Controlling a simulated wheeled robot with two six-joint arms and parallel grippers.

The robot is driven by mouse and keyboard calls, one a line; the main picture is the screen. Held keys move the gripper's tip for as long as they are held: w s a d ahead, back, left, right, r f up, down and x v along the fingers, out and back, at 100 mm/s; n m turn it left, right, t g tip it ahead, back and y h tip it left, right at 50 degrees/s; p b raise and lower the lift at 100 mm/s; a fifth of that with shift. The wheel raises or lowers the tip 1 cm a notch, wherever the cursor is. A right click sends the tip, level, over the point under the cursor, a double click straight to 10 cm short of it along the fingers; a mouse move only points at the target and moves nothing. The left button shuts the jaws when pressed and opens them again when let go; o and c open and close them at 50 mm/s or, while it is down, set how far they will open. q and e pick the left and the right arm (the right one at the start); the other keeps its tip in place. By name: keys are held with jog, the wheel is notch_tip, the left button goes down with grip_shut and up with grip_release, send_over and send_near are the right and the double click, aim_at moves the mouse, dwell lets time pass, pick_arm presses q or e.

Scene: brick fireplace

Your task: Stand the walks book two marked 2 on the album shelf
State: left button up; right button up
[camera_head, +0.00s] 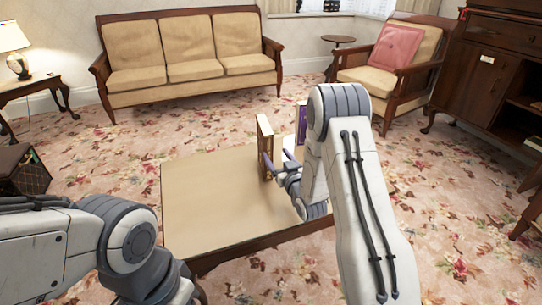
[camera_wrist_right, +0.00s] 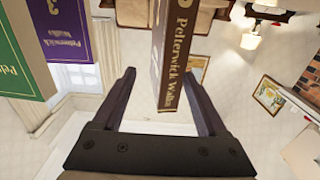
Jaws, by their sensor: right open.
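A brown book (camera_head: 265,132) stands upright near the far edge of the low table. In the right wrist view its spine (camera_wrist_right: 178,65) reads "Pelterwick Walks"; its number is cut off at the top edge. My right gripper (camera_head: 277,163) is open, with its fingers on either side of the brown book in the wrist view; I cannot tell whether they touch it. A purple book (camera_wrist_right: 68,30) marked 3 and a green book (camera_wrist_right: 20,60) show to the left in the wrist view. My right arm hides part of that area. My left gripper is out of view.
The low table (camera_head: 205,200) is bare on its left and front. A sofa (camera_head: 190,65) and a cushioned armchair (camera_head: 395,60) stand behind. A dark cabinet (camera_head: 490,70) with open shelves is at the right. I cannot tell which shelf is the album shelf.

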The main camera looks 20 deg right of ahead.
aim_at(272, 152)
jog(key=w, duration=0.2)
jog(key=w+a+b, duration=0.1)
jog(key=w, duration=0.1)
jog(key=shift+w+b, duration=0.2)
jog(key=shift+b, duration=0.1)
jog(key=shift+w, duration=0.5)
jog(key=shift+d, duration=0.15)
grip_shut()
dwell(0.5)
grip_release()
jog(key=shift+s, duration=0.1)
